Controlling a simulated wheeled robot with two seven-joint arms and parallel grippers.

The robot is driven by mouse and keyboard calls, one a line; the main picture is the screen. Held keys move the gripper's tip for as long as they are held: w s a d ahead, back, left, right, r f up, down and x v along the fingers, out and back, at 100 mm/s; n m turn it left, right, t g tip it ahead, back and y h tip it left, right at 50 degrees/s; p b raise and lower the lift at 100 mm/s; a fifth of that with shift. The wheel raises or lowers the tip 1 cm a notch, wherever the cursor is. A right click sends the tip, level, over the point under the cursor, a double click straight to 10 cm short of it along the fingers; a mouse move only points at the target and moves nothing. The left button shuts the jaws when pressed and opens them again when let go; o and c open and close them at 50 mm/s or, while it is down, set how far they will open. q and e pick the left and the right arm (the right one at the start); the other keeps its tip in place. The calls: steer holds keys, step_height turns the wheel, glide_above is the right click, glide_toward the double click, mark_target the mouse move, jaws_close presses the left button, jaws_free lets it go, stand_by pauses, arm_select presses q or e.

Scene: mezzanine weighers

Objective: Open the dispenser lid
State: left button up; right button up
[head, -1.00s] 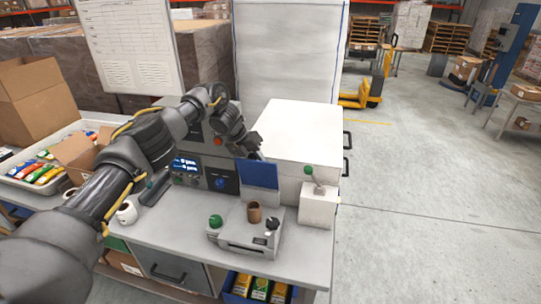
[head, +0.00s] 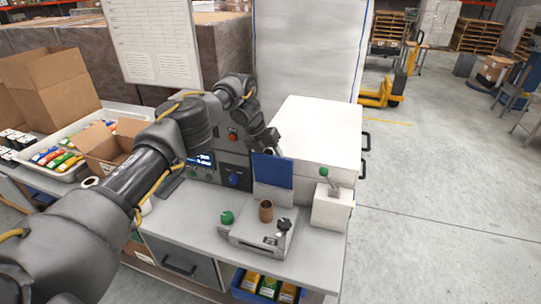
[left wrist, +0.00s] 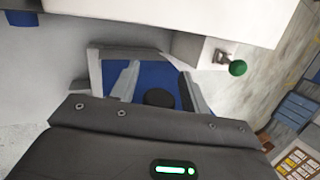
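A grey box-shaped device (head: 246,237) stands on the counter, with a green knob (head: 226,217), a brown cup (head: 266,211) and a black knob (head: 284,225) on top. A blue panel (head: 272,171) stands upright at its back and looks like a raised lid; its hinge cannot be made out. My left gripper (head: 269,146) is just behind and above the panel's top edge, partly hidden. In the left wrist view its fingers (left wrist: 158,82) are apart, with a blue surface (left wrist: 152,74) beyond them and nothing clearly held. Contact cannot be told. My right gripper is not in view.
A white box (head: 332,209) with a green-tipped lever (head: 326,173) stands right of the device. A large white cabinet (head: 318,128) is behind it. The counter's left front (head: 190,220) is clear.

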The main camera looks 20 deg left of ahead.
arm_select(q)
steer(key=shift+a+r, duration=0.25)
steer(key=shift+r, duration=0.2)
steer(key=shift+b+v, duration=0.8)
steer(key=shift+v, duration=4.15)
